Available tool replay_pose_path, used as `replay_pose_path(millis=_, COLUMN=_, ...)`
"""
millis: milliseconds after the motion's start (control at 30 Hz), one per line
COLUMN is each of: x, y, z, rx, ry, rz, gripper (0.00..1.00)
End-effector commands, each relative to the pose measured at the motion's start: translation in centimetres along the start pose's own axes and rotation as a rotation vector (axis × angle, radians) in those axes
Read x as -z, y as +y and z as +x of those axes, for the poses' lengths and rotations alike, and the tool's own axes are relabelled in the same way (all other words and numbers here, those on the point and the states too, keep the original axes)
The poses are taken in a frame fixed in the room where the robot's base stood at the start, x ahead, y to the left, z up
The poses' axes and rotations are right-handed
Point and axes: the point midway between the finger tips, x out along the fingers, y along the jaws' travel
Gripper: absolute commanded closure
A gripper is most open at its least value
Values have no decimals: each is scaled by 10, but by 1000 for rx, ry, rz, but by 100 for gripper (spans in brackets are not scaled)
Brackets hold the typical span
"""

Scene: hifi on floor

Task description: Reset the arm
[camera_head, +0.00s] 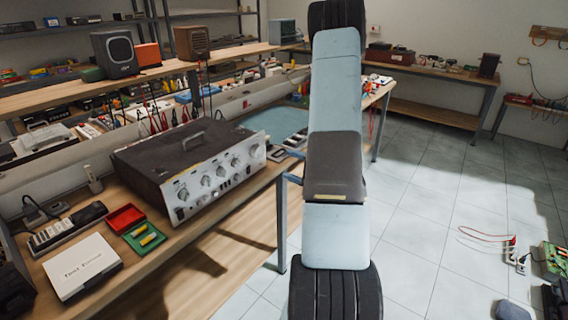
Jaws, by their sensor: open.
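My arm stands upright in the middle of the head view, its pale blue and dark grey links running from the bottom edge to the top edge. My gripper is not visible; the arm's far end is out of frame or hidden behind its own links. Nothing held can be seen.
A workbench (240,213) on the left bears an amplifier-like unit (215,180), a white box (82,266), a red tray (125,218) and a power strip (66,228). Another bench (430,73) stands at the back. Tiled floor (425,225) is open on the right, with cables (485,237) and a green board (555,260).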

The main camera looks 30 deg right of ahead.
Motion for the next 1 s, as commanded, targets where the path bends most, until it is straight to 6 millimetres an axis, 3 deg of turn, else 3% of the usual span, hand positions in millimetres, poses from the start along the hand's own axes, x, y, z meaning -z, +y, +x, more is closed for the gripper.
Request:
replay_pose_path(millis=700, x=-3, y=-2, z=-2, rx=-2, ry=-12, rz=1, gripper=18)
replay_pose_path(millis=867, x=-32, y=-20, z=12, rx=-28, ry=-117, rz=14, gripper=18)
replay_pose_path(millis=1000, x=-80, y=-44, z=28, rx=-88, ry=-277, rz=24, gripper=18)
